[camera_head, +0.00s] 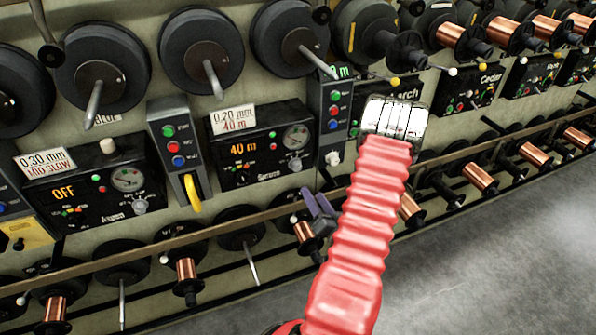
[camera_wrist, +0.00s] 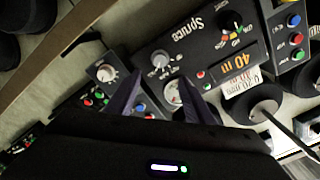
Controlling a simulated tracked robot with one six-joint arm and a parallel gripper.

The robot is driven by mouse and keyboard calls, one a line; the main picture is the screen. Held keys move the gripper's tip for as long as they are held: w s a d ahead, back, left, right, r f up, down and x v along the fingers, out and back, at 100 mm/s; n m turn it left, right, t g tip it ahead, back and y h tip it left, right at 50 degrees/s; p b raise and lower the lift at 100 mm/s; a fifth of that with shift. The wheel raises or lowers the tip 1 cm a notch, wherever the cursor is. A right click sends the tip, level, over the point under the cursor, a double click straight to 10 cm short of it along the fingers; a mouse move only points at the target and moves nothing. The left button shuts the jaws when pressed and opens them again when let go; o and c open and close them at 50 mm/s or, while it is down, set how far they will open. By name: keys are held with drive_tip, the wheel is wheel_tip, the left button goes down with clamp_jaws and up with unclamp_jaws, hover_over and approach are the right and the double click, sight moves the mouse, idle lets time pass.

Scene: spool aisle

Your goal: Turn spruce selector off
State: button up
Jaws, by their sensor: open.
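The Spruce panel (camera_head: 262,150) is a black box with an orange "40 m" display, a round gauge and a grey knob (camera_head: 294,163). The Spruce selector (camera_head: 242,178) is a small dark knob among coloured marks at the panel's lower left; its exact setting is too small to read. In the wrist view the panel appears turned nearly upside down, with the selector (camera_wrist: 232,20) at upper right and the grey knob (camera_wrist: 160,60) nearer my fingers. My gripper (camera_head: 314,193) is open and empty, below and right of the panel. Its purple fingers (camera_wrist: 156,85) overlap the gauge area.
An Aspen panel (camera_head: 95,185) reading "OFF" is at left. Button boxes (camera_head: 178,140) and (camera_head: 335,110) flank the Spruce panel. A rail (camera_head: 150,250) with copper spools runs below. Dark spools hang above. Open grey floor is at lower right.

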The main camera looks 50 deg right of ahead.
sight(298, 169)
drive_tip(key=x, duration=1.4)
drive_tip(key=shift+s, duration=0.1)
drive_tip(key=c, duration=1)
